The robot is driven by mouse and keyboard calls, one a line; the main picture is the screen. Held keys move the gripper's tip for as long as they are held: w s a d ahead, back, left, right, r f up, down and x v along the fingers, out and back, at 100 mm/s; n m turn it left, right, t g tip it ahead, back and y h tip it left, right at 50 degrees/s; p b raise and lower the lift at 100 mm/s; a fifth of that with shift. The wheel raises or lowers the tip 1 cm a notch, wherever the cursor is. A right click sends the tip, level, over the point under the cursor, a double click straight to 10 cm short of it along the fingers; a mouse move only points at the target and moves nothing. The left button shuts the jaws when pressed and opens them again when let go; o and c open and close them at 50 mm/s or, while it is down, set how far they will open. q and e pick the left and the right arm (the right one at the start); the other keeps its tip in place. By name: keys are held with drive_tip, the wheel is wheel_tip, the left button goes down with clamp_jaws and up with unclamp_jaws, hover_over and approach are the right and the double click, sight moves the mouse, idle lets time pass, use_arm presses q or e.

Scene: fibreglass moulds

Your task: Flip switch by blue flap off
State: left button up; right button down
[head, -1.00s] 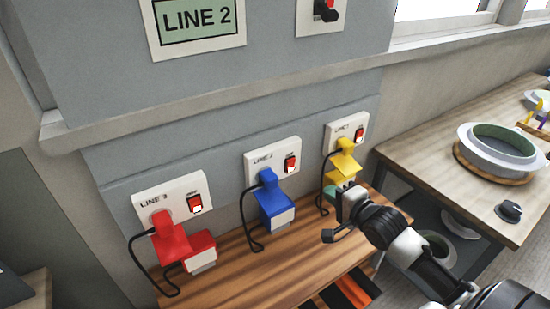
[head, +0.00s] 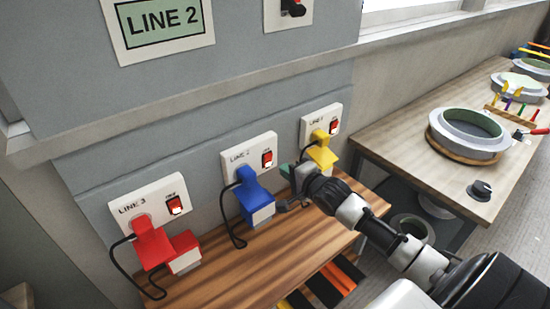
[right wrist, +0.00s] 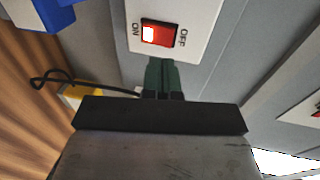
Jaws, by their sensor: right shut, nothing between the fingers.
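The blue flap (head: 254,197) is on the middle wall plate (head: 236,155), with a red rocker switch (head: 267,158) to its right. The right wrist view shows a switch (right wrist: 160,34) close up, marked ON and OFF, with a pale patch at its ON end; part of the blue flap (right wrist: 50,12) is at the upper left. My right gripper (head: 287,171) is right of the blue flap, below and right of the switch. Its green fingertips (right wrist: 162,72) are shut and empty, just below the plate in the wrist view; contact cannot be told. My left gripper is out of view.
The red flap (head: 160,245) and its switch (head: 174,204) are to the left. The yellow flap (head: 322,152) and its switch (head: 334,126) are to the right, close to my gripper. Black cords hang above the wooden ledge (head: 225,275). A mould table (head: 400,140) stands right.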

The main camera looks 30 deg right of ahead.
sight(270, 157)
drive_tip(key=x, duration=0.2)
drive_tip(key=r+p+x, duration=0.1)
drive_tip(key=x, duration=0.2)
drive_tip(key=shift+w+a, duration=0.1)
drive_tip(key=shift+w, duration=0.25)
drive_tip(key=shift+r, duration=0.1)
